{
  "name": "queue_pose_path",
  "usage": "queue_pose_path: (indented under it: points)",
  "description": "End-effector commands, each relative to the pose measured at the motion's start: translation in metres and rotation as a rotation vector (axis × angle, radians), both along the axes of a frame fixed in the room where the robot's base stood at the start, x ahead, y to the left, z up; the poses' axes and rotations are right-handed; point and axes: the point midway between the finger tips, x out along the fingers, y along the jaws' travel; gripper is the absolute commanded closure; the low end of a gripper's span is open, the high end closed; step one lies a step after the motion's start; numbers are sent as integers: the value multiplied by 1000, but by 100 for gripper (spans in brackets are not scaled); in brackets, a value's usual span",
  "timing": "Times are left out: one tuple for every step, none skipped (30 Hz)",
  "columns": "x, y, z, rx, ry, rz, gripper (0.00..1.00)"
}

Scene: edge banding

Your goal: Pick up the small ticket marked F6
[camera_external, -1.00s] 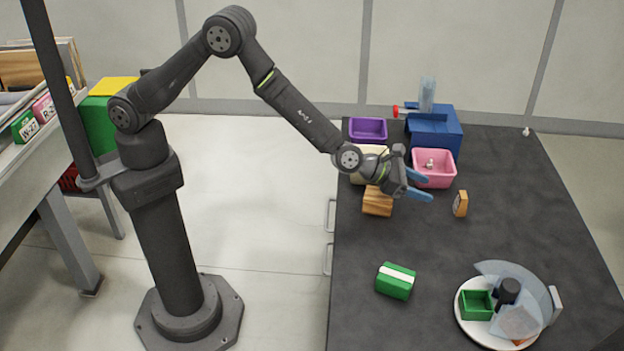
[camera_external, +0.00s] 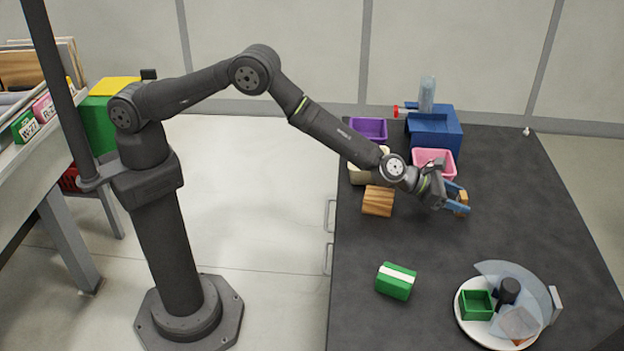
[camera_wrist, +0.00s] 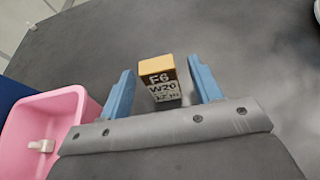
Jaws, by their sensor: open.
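The small ticket marked F6 (camera_wrist: 161,83) is a block with a yellow-orange top and a printed face reading F6 and W20, with a further line too small to read. It stands on the dark table between the two blue fingers of my gripper (camera_wrist: 163,92) in the wrist view. The fingers are open, with a gap on each side of the ticket. In the external view my gripper (camera_external: 456,199) reaches down to the right, and its fingers partly hide the ticket (camera_external: 462,197).
A pink bin (camera_external: 432,160) with a small pale item inside (camera_wrist: 42,146) stands close beside my gripper. A wooden block (camera_external: 378,201), a green block with a white stripe (camera_external: 395,281), a purple bin (camera_external: 368,129) and a blue machine (camera_external: 435,130) stand around. A white round plate (camera_external: 466,327) is front right.

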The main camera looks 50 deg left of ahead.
Motion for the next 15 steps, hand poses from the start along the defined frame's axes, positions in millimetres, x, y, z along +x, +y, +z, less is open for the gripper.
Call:
queue_pose_path:
  points:
    - [3, -3, -3, -1, 1, 2, 42]
    - [5, -5, -4, 0, 0, 1, 42]
    - [7, -7, -5, -1, 1, 0, 42]
    - [8, -8, -5, -1, 0, 0, 42]
    - [9, -9, -6, -2, 0, -1, 42]
    - [10, -10, -7, -1, 1, -1, 42]
    - [11, -11, -7, -1, 1, -1, 42]
    - [12, -12, -7, -2, 0, -1, 42]
    - [12, -12, -7, -2, 0, -1, 42]
    - [12, -12, -7, -1, 0, -2, 42]
    - [12, -12, -7, -1, 0, -2, 42]
    - [12, -13, -7, -1, 0, -2, 42]
    - [12, -12, -7, -1, 0, -2, 42]
    - [12, -12, -7, -1, 0, -1, 42]
    - [12, -12, -7, -1, 0, -1, 42]
